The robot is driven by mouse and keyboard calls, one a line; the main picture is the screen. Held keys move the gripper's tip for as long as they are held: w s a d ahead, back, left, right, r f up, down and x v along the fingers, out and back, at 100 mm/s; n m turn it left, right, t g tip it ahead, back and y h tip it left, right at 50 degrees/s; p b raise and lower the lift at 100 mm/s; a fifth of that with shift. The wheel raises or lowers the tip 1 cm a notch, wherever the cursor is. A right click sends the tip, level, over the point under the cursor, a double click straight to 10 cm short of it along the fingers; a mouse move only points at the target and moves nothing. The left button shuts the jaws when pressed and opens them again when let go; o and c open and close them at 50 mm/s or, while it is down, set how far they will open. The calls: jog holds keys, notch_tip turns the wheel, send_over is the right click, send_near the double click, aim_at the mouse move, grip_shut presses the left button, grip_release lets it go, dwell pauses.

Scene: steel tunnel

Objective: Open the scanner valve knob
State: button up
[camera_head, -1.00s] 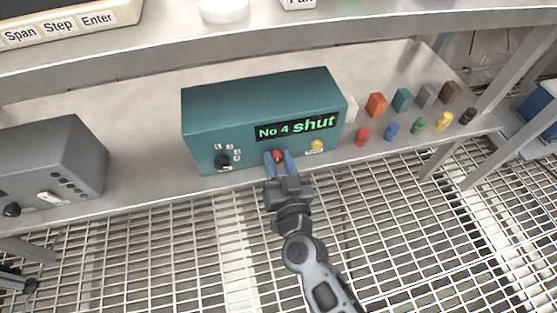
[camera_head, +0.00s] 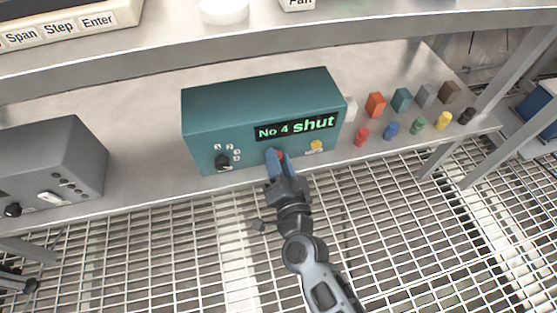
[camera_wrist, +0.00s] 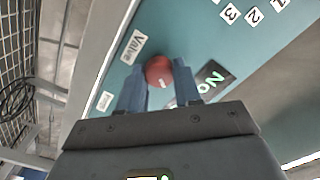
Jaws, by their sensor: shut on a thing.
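The teal scanner box (camera_head: 260,105) stands on the shelf, its display (camera_head: 297,126) reading "No 4 shut". The red valve knob (camera_head: 280,155) is on its front face, mostly covered by my fingers. My gripper (camera_head: 275,156) is shut on it. In the wrist view the red knob (camera_wrist: 158,71) has a white mark and sits between my blue fingertips (camera_wrist: 158,82), beside a "Valve" label (camera_wrist: 133,46). The gripper looks rolled relative to the box.
A black selector knob (camera_head: 222,162) with numbers is left of the valve knob; a yellow button (camera_head: 316,146) is right. A grey box (camera_head: 50,160) stands at left. Several coloured blocks (camera_head: 376,104) and small cylinders (camera_head: 391,131) stand at right. Grating lies below.

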jog(key=m, duration=0.5)
jog(key=shift+f+m+b, duration=0.15)
jog(key=shift+m+b, duration=0.15)
jog(key=shift+b, duration=0.1)
jog(key=m+b, duration=0.1)
jog(key=m, duration=0.4)
jog(key=shift+d, duration=0.1)
jog(key=shift+m, duration=0.3)
jog(key=o, duration=1)
jog(key=shift+o, duration=0.2)
jog(key=v, duration=0.7)
jog(key=shift+s, duration=0.4)
jog(key=shift+d, duration=0.1)
